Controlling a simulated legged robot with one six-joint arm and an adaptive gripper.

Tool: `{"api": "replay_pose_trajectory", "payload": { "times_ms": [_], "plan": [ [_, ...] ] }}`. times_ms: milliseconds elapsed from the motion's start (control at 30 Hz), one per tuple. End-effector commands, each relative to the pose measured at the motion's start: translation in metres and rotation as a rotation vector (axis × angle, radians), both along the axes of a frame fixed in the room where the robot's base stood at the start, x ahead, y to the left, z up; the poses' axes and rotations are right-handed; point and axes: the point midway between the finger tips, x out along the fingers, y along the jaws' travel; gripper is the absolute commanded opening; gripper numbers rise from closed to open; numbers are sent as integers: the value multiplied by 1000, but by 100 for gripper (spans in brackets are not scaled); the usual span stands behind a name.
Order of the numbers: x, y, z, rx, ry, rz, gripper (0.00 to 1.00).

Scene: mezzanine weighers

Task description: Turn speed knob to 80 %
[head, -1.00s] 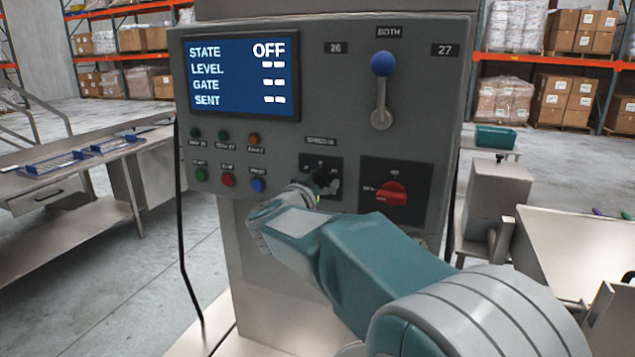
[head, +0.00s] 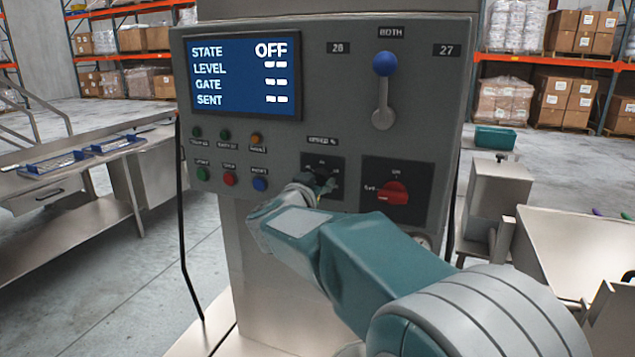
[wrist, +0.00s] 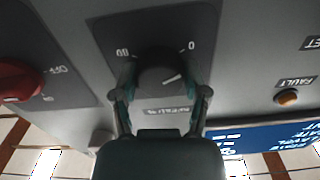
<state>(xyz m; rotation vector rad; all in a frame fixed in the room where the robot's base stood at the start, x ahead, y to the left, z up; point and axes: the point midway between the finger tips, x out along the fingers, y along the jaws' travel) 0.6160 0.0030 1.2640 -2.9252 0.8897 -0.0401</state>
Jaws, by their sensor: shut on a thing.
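The speed knob (wrist: 160,70) is a round black knob on a dark square plate (head: 333,165) of the grey panel. In the wrist view, which is upside down, my gripper (wrist: 161,93) has one finger on each side of the knob and is shut on it. In the head view my gripper (head: 322,184) covers much of the knob, and the display (head: 240,77) reads STATE OFF.
Beside the knob plate is a red rotary switch (head: 392,191). Above is a blue-ball lever (head: 384,65). Several small buttons and lamps, including an orange one (head: 257,138), sit left of the knob. A steel bench (head: 80,225) stands at left.

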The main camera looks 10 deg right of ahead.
Motion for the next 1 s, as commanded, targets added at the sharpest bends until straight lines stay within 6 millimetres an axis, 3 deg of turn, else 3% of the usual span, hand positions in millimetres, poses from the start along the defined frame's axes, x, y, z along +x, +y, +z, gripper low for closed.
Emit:
{"api": "replay_pose_trajectory", "payload": {
  "times_ms": [1000],
  "plan": [
    [1,1,0,764,-509,5,11]
  ]
}}
